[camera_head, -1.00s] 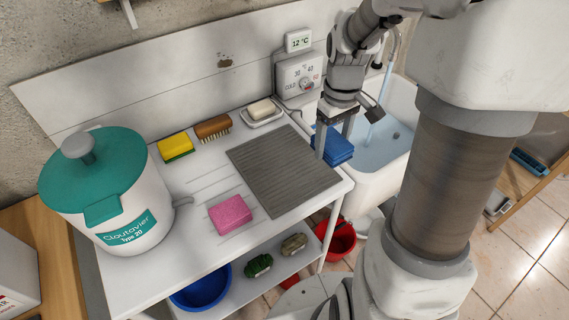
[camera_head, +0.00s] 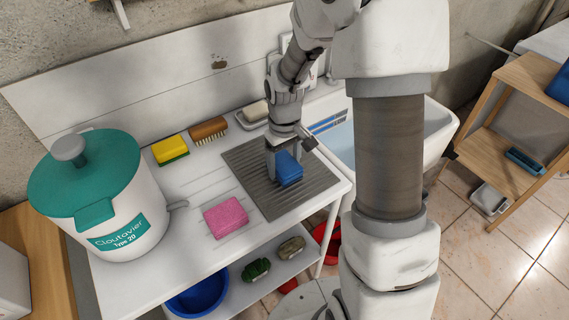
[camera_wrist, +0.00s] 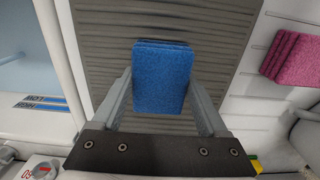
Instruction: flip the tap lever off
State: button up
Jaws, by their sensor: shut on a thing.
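My gripper (camera_head: 285,160) is shut on a folded blue cloth (camera_head: 289,170), over the grey ridged mat (camera_head: 258,190). In the wrist view the cloth (camera_wrist: 162,75) sits between the two fingers, with the mat (camera_wrist: 105,60) behind it. I cannot tell whether the cloth touches the mat. The tap and its lever are not visible; my arm covers that area in the head view. The white basin (camera_head: 437,125) is partly hidden behind my arm, and its labelled edge shows at the left of the wrist view.
A teal-lidded pot (camera_head: 95,205) stands at the left. A wooden shelf (camera_head: 515,140) is at the right. The worktop around the pink sponge has free room.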

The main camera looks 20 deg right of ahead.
jog(key=shift+f, duration=0.15)
jog(key=o, duration=1.4)
